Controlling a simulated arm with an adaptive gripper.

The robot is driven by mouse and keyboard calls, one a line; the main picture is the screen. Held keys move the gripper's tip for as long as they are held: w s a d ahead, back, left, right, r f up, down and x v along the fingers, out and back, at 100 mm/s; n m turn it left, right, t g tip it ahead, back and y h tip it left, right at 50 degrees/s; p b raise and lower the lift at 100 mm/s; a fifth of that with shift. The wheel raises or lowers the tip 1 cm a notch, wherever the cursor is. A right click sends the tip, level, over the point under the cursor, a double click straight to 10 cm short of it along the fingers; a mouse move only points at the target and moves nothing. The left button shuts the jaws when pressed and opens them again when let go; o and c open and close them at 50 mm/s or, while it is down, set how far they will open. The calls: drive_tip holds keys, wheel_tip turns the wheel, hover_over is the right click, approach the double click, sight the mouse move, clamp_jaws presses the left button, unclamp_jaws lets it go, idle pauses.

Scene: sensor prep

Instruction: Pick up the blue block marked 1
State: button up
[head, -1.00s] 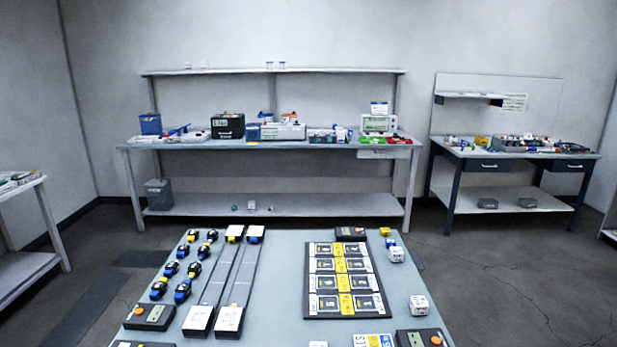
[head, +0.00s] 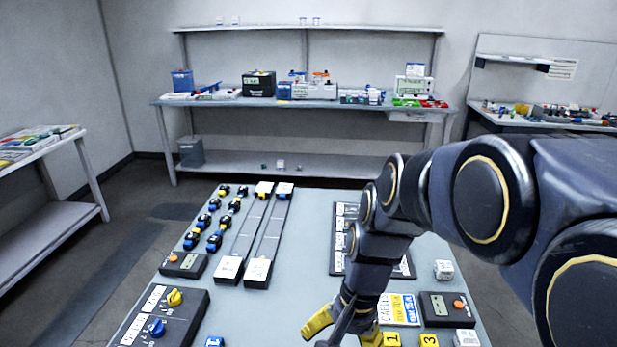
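My gripper (head: 345,329) hangs over the front part of the grey table, its yellow fingertips spread apart with nothing visible between them. A small blue block (head: 214,341) sits at the bottom edge of the head view, left of my gripper and cut off by the frame. Its marking is too small to read. Two yellow blocks stand just right of my gripper: one seems marked 1 (head: 392,340), the other 3 (head: 429,340). I cannot make out a clear blue block marked 1.
A dark panel with yellow and blue knobs (head: 158,325) lies at the front left. Two long rails (head: 268,235) and several blue-and-yellow pieces (head: 204,220) lie behind. My arm hides much of the card board (head: 338,240).

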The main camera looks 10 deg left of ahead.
drive_tip(key=w+a+f+m+y, duration=0.1)
drive_tip(key=w+a+f+m, duration=0.4)
drive_tip(key=w+a+f, duration=0.45)
drive_tip(key=m+y, duration=0.2)
drive_tip(key=m, duration=0.5)
hover_over(214, 343)
drive_tip(key=d, duration=0.3)
drive_tip(key=shift+t, duration=0.4)
drive_tip(key=f, duration=1.3)
drive_tip(key=shift+a, duration=0.2)
drive_tip(key=shift+x, duration=3.65)
drive_tip(key=shift+d, duration=0.1)
drive_tip(key=c, duration=1.1)
